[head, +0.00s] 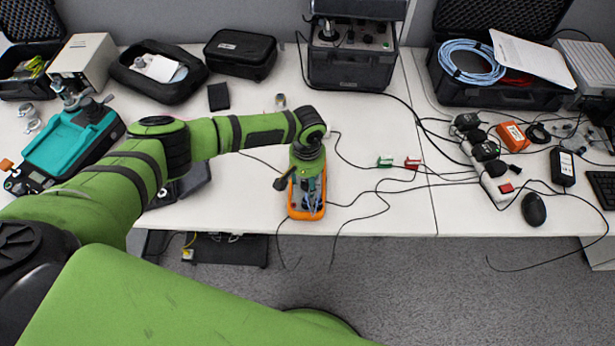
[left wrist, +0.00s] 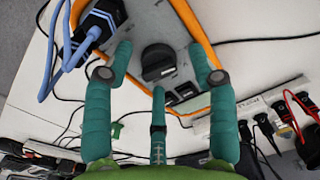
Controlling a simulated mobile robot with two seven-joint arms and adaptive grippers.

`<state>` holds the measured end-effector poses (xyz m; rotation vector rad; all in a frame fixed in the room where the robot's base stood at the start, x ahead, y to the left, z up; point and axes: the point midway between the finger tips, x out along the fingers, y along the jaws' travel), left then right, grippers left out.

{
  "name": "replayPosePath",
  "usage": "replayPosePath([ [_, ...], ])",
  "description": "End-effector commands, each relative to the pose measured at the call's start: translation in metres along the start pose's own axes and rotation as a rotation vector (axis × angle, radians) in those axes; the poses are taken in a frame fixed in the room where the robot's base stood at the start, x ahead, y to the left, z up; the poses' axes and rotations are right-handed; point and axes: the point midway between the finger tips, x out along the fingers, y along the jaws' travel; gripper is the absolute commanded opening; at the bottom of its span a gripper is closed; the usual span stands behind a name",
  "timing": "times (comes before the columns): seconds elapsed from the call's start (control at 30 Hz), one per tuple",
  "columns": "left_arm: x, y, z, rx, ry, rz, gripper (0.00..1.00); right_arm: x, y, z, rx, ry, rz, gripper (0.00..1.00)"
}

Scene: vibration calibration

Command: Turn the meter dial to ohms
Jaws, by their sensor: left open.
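The meter (head: 306,214) has an orange edge and lies near the front of the white table in the head view, partly hidden under my left gripper (head: 307,185). In the left wrist view the meter's grey face (left wrist: 144,22) fills the top middle, and its black round dial (left wrist: 158,60) shows in the centre. My left gripper (left wrist: 160,68) is open, with teal fingers on either side of the dial and a third finger below it in the picture. I see gaps between the fingers and the dial. The dial's setting is too small to read. My right gripper is not in view.
Black and blue leads (left wrist: 88,30) plug into the meter. Green (head: 385,162) and red (head: 412,163) clips lie to its right, and a power strip (head: 490,176) with plugs stands further right. A grey-black instrument case (head: 350,70) stands behind. Cables hang over the front edge.

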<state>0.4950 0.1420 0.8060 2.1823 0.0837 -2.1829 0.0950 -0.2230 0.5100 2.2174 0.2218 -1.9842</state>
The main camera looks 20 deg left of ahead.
Motion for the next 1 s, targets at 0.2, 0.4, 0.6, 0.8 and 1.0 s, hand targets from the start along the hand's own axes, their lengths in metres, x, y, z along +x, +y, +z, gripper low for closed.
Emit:
replayPosePath([
  [0.2, 0.000, 0.000, 0.000, 0.000, 0.000, 0.000, 0.38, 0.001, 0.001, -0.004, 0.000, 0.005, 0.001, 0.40],
  [0.4, 0.000, 0.000, 0.000, 0.000, 0.000, 0.000, 0.02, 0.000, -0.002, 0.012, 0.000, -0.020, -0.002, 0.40],
  [0.6, 0.000, 0.000, 0.000, 0.014, 0.000, 0.000, 0.02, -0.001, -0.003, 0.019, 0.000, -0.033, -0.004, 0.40],
  [0.8, -0.001, 0.000, 0.000, 0.091, 0.000, 0.000, 0.02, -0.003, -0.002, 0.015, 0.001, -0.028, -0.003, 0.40],
  [1.0, -0.001, 0.001, 0.000, 0.235, 0.001, 0.001, 0.02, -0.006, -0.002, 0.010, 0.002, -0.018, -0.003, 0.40],
])
